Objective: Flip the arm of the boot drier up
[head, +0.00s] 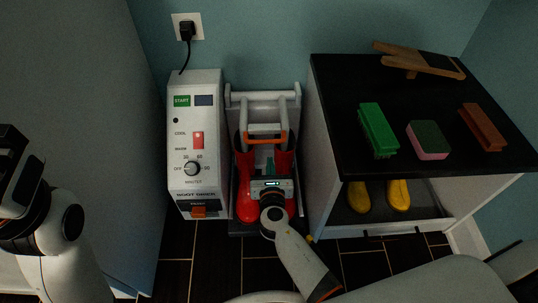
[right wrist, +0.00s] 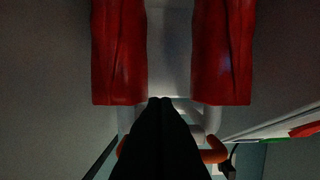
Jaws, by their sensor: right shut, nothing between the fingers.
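The boot drier (head: 195,140) is a white box with a control panel, standing against the wall. To its right is its grey tubular arm (head: 283,112) with an orange grip (head: 265,138), above a pair of red boots (head: 245,195). My right gripper (head: 271,180) is in front of the boots, below the grip. In the right wrist view its dark fingers (right wrist: 165,102) are together and empty, between the red boots (right wrist: 118,55). The orange grip (right wrist: 214,156) shows partly behind them; contact cannot be told. My left gripper (head: 18,165) is at the left edge, its fingers unclear.
A black-topped shelf (head: 340,130) stands close on the right, with a green brush (head: 378,130), a sponge (head: 428,140), a brown brush (head: 483,127) and a wooden boot jack (head: 420,62). Yellow boots (head: 398,195) are beneath. A grey cabinet (head: 90,110) is at left.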

